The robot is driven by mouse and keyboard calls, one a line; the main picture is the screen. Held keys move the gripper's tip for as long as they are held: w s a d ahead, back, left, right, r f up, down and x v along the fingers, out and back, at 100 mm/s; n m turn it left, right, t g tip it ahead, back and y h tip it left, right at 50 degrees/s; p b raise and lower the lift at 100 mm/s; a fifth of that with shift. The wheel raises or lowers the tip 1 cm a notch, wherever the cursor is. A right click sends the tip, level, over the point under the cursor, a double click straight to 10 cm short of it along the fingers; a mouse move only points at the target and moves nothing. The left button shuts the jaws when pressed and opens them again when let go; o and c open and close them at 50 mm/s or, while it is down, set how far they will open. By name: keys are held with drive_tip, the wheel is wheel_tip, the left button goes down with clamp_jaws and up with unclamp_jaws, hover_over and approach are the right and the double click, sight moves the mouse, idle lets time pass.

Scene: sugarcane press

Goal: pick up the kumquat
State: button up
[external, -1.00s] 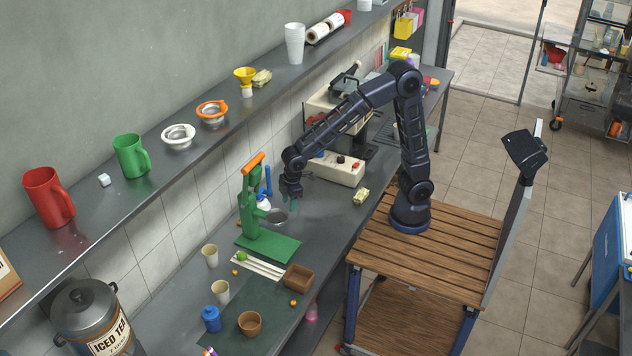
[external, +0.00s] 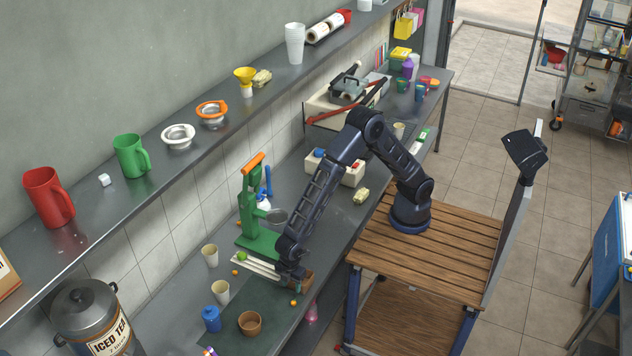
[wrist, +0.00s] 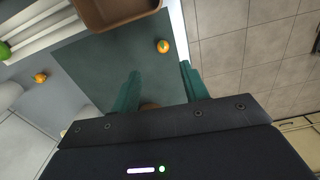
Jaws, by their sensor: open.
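One small orange kumquat (external: 293,303) lies on the dark green mat (external: 270,312) near the counter's front edge. In the wrist view this kumquat (wrist: 162,46) sits beyond the fingertips, roughly in line with the gap between them. A second small orange fruit (external: 235,272) lies by the pale cane sticks and also shows at the left of the wrist view (wrist: 40,78). My gripper (wrist: 160,72) is open and empty, with teal fingers pointing down. In the external view my gripper (external: 297,287) hangs above the mat, in front of the brown box, close to the nearer kumquat.
A brown box (wrist: 118,18) stands beside the kumquat, partly hidden by my gripper externally. A brown bowl (external: 249,323), blue bottle (external: 211,319) and two pale cups (external: 220,292) stand left. A lime (external: 241,257) rests by the cane sticks (external: 252,266). The green press (external: 253,215) stands behind.

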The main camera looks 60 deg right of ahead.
sight(293, 301)
drive_tip(key=f, duration=1)
drive_tip(key=shift+s, duration=0.25)
clamp_jaws()
